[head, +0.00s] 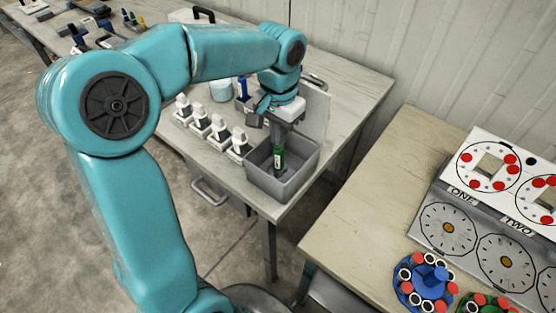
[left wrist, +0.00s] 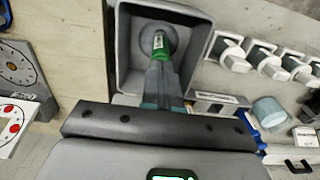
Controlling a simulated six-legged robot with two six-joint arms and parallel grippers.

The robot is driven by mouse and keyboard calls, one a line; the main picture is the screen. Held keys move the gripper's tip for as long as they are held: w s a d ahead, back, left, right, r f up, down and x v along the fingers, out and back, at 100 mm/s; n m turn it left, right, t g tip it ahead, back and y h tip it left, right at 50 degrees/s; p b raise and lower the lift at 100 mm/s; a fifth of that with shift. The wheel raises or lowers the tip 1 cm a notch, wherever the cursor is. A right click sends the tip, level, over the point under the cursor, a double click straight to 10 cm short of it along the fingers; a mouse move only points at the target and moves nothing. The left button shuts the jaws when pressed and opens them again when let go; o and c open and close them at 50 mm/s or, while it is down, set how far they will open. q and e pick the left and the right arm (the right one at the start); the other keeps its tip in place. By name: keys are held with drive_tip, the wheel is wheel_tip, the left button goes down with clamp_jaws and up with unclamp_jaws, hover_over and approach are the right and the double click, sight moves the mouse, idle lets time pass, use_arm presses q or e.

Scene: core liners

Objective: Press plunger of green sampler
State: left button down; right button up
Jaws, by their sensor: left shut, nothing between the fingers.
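The green sampler (head: 279,157) stands upright inside an open grey bin (head: 298,180) at the table's front corner. In the left wrist view the sampler (left wrist: 159,43) shows a green body with a white label, over a round grey spot in the bin (left wrist: 124,50). My left gripper (head: 279,144) points down over the sampler, its fingers shut and empty. In the left wrist view its fingertips (left wrist: 160,68) overlap the sampler's near end. The plunger is hidden behind the fingers, and I cannot tell whether they touch it.
A blue sampler (head: 242,87) and a pale blue tub (head: 221,91) are behind. A second table at right holds a dial panel (head: 447,229) and a blue carousel (head: 424,283).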

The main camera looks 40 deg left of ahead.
idle(0.3)
use_arm(q)
wheel_tip(320, 180, up, 7)
drive_tip(key=p, duration=0.6)
drive_tip(key=shift+f, duration=0.1)
idle(0.5)
